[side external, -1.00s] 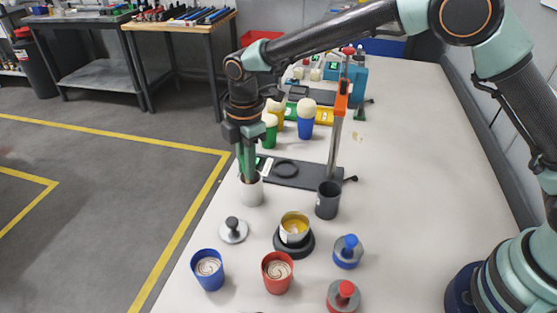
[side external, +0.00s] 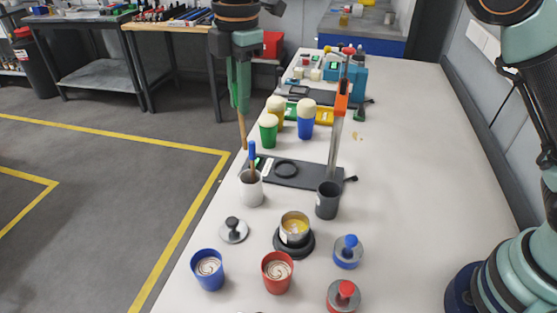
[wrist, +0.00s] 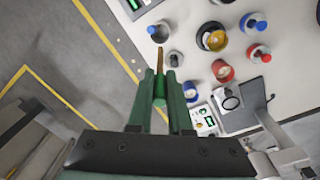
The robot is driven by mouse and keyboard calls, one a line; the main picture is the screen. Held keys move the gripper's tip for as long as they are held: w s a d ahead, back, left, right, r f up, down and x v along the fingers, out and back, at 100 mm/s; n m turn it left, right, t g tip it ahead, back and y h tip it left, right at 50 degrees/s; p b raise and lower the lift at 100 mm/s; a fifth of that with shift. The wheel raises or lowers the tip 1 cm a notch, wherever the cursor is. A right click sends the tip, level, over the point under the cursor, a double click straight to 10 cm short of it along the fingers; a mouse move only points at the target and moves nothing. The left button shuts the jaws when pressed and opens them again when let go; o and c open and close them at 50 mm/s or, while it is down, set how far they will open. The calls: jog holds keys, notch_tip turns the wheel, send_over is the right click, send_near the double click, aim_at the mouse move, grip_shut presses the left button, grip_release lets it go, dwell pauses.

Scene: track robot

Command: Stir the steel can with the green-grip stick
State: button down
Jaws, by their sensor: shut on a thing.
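The steel can (side external: 295,230) has yellow contents and stands upright on a round black base (side external: 294,246). It also shows in the wrist view (wrist: 213,38). My gripper (side external: 240,104) is shut on the green-grip stick (side external: 243,132), which hangs almost upright, its wooden tip down. The stick's wooden end also shows in the wrist view (wrist: 159,55), ahead of the fingers. In the side view, my gripper is above and behind the pale holder cup (side external: 251,190), well up and left of the steel can. A blue-grip stick (side external: 252,152) stands in that cup.
A dark cup (side external: 328,201) stands right of the holder. A blue cup (side external: 208,270) and a red cup (side external: 278,272) stand in front of the can. A silver lid (side external: 233,230), a blue-knob lid (side external: 348,252) and a post (side external: 338,125) are nearby. The table's right side is clear.

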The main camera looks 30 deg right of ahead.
notch_tip(320, 180, up, 4)
jog(key=shift+f, duration=0.25)
jog(key=shift+s+r, duration=0.2)
jog(key=shift+r, duration=0.05)
jog(key=s+d+f+g+h, duration=0.1)
jog(key=s+f, duration=0.3)
jog(key=s, duration=0.2)
jog(key=s+d+f+g, duration=0.1)
jog(key=s+f, duration=0.3)
jog(key=s, duration=0.2)
notch_tip(320, 180, down, 11)
jog(key=shift+s+a+r, duration=0.15)
jog(key=shift+s, duration=0.05)
dwell(0.6)
jog(key=shift+w, duration=0.1)
dwell(0.4)
